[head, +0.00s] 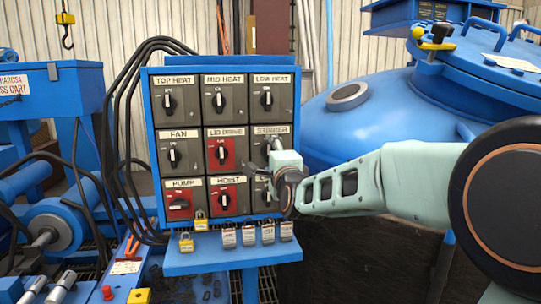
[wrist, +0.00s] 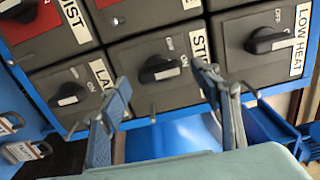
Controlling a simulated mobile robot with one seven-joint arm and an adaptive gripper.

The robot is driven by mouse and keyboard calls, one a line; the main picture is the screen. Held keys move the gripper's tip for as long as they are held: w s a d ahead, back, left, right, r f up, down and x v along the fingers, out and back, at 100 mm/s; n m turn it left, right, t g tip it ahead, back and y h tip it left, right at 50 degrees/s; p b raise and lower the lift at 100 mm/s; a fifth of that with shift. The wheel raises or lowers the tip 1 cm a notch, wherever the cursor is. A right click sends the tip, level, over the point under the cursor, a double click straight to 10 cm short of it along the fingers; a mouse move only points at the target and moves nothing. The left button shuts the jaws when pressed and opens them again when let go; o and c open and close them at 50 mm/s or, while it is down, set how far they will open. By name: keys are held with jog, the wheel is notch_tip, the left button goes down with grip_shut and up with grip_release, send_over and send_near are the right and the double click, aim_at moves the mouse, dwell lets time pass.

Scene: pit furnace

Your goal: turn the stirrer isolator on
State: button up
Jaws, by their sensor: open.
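The stirrer isolator (head: 274,132) is a dark grey box with a black rotary handle, in the right column and middle row of the panel. In the head view my gripper (head: 265,160) covers most of the stirrer handle and part of the box beneath.
The low heat isolator (head: 267,100) is directly above, and the lamp isolator (wrist: 68,92) directly below. The red hoist isolator (head: 228,195) is to the lower left. A blue furnace vessel (head: 350,125) stands close at the right.

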jog(key=v, duration=0.6)
jog(key=shift+s, duration=0.1)
